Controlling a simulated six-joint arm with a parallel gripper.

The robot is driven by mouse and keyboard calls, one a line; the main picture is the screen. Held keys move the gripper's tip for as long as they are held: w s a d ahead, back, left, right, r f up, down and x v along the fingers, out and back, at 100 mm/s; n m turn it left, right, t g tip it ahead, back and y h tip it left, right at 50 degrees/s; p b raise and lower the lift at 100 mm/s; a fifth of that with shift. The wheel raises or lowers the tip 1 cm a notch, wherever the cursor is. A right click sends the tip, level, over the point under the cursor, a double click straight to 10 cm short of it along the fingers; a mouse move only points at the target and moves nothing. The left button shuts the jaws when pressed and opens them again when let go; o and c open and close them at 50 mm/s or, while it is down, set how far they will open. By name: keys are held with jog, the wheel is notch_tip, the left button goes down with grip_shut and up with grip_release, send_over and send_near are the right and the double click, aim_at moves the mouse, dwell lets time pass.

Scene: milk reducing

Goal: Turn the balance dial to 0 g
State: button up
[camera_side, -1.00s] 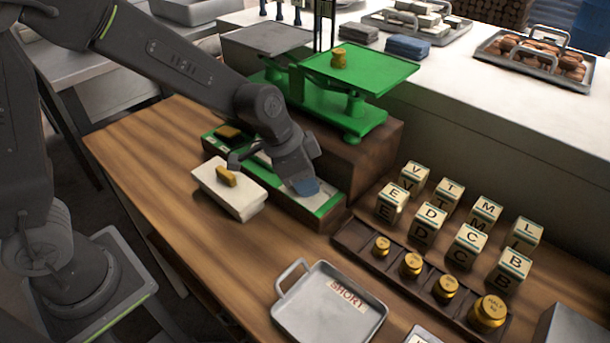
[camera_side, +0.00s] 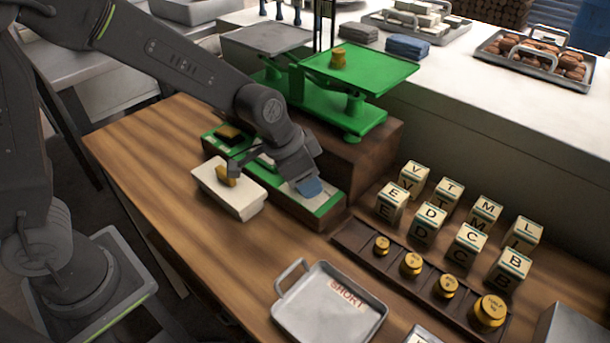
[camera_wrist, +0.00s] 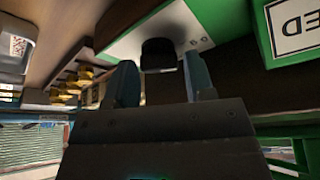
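The dial's reading is not legible.
A white block (camera_side: 240,205) with a brass piece (camera_side: 225,178) stands left of the panel. A rack (camera_side: 345,235) of brass weights and several lettered cubes (camera_side: 430,222) stand at right. A tray (camera_side: 300,318) marked SHORT is in front. The wooden table (camera_side: 150,165) is clear at left.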

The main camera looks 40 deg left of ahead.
jog(key=v, duration=1.3)
jog(key=shift+r, duration=0.35)
jog(key=shift+s+a, duration=0.1)
jog(key=shift+s, duration=0.05)
jog(key=s+a+n+t+y, duration=0.1)
jog(key=s+a+n+y, duration=0.1)
jog(key=s+a+n, duration=0.3)
jog(key=s+a, duration=0.4)
jog(key=s, duration=0.4)
jog(key=shift+s+a+f+n+t, duration=0.25)
jog(key=shift+s+f+n+t, duration=0.05)
jog(key=shift+n, duration=0.1)
